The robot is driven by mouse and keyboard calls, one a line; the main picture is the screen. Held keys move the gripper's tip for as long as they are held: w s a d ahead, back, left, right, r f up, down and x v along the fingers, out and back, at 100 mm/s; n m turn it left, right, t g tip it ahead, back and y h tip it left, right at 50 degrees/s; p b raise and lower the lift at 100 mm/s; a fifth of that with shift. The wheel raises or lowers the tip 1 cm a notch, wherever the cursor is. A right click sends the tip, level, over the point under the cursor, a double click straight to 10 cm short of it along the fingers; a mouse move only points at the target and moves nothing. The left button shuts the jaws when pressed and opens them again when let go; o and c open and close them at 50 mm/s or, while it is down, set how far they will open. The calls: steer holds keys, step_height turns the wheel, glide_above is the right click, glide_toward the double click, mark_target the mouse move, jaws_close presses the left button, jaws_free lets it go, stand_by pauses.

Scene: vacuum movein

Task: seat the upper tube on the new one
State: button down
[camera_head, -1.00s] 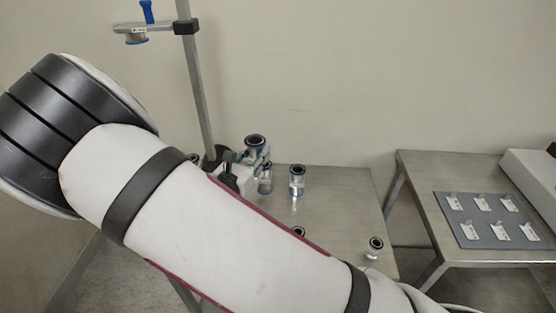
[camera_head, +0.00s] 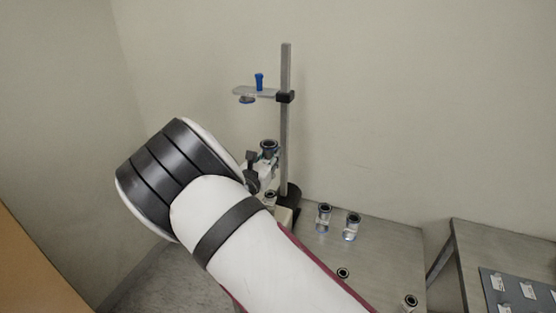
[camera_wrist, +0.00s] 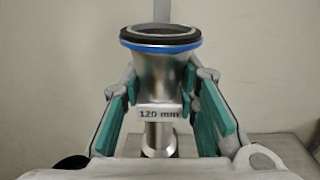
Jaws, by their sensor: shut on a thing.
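My gripper (camera_wrist: 160,110) is shut on a silver tube (camera_wrist: 163,75) with a "120 mm" label, a black top rim and a blue ring. Its green pads are on both sides of the tube. In the head view the held tube (camera_head: 269,148) is upright, left of the post and below the clamp arm. The clamp arm (camera_head: 268,94) holds a part with a blue top (camera_head: 259,80), apart from and above the held tube. Another dark-rimmed piece (camera_head: 270,196) shows below my gripper near the stand's foot. My arm hides part of it; contact with the held tube cannot be told.
The post (camera_head: 286,130) rises from a black base (camera_head: 290,196) on the metal table (camera_head: 385,245). Two tubes (camera_head: 323,217) (camera_head: 352,227) stand right of it. Smaller pieces (camera_head: 343,273) (camera_head: 410,302) are nearer. A second table with a grey labelled mat (camera_head: 515,290) is at right.

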steer(key=shift+f+b, duration=1.1)
steer(key=shift+f, duration=2)
steer(key=shift+f, duration=0.55)
steer(key=c, duration=1.2)
jaws_free()
steer(key=shift+o, duration=0.2)
steer(key=v, duration=1.2)
